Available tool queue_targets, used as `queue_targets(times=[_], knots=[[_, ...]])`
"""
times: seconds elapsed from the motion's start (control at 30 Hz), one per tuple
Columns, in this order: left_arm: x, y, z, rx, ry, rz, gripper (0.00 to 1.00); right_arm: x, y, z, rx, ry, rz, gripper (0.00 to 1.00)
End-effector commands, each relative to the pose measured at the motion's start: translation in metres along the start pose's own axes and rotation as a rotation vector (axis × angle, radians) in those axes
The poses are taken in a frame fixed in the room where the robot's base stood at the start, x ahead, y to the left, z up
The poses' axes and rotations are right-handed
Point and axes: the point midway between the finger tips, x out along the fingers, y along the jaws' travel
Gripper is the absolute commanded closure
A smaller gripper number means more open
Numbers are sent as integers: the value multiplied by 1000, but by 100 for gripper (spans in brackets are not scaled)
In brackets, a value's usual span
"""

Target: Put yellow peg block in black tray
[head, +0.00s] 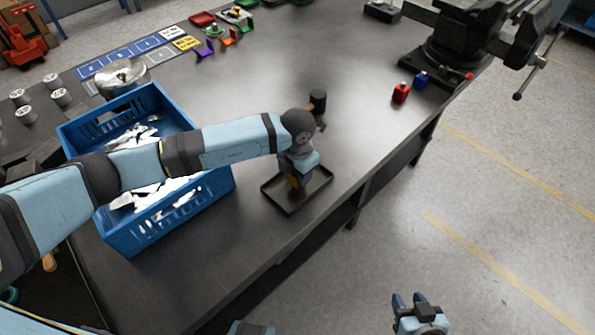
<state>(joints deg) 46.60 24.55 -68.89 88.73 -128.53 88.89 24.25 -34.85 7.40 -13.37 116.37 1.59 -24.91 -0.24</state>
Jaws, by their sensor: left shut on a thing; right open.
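The black tray (309,191) lies flat on the dark workbench near its front edge, right of the blue crate. My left gripper (293,184) points down over the tray's left part, and its wrist hides most of it. It is shut on the yellow peg block (293,181), of which only a small yellow patch shows. I cannot tell whether the block touches the tray floor. My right gripper (409,300) is open and empty at the bottom of the head view, over the floor in front of the bench.
A blue crate (215,182) with white pieces stands left of the tray, under my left arm. A red block (401,93) and a blue block (420,80) lie near a black vise (465,40). A metal bowl (122,76) stands behind the crate.

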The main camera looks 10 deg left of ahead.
Motion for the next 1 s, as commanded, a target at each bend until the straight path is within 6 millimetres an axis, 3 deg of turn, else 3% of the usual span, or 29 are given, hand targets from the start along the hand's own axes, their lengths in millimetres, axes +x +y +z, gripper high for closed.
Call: queue_targets(times=[0.43, 0.73, 0.77, 0.87, 0.9, 1.0], knots=[[10, 0, 1, 1, -1, 0, 78, 7, 0, 14, 0, -11, -1, 57], [11, 0, 2, 0, -1, 0, 78, 7, 0, 14, 1, -8, -1, 57], [11, 0, 2, 0, -1, 0, 55, 7, 0, 13, 1, -7, -1, 57], [11, 0, 2, 0, -1, 0, 32, 6, 0, 11, 1, -4, -1, 57], [11, 0, 2, 0, -1, 0, 28, 6, 0, 10, 1, -3, -1, 57], [11, 0, 2, 0, -1, 0, 28, 6, 0, 9, 1, -1, -1, 57]])
